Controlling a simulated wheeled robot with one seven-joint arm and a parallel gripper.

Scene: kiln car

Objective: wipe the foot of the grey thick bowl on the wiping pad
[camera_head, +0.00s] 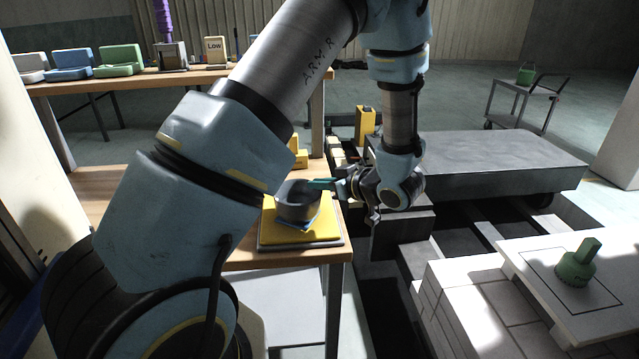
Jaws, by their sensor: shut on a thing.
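The grey thick bowl (297,208) is upright over the yellow wiping pad (274,229), near the front right corner of the wooden table. A small blue patch shows under the bowl's foot; I cannot tell whether the foot touches the pad. My gripper (322,184) reaches in from the right, its teal fingers shut on the bowl's right rim. The far finger and the inside of the bowl are partly hidden.
My arm covers much of the table (240,259). Yellow blocks (299,154) stand behind the pad. A grey kiln car deck (480,160) lies right. A green object (577,265) stands on a white slab (540,262) at the lower right.

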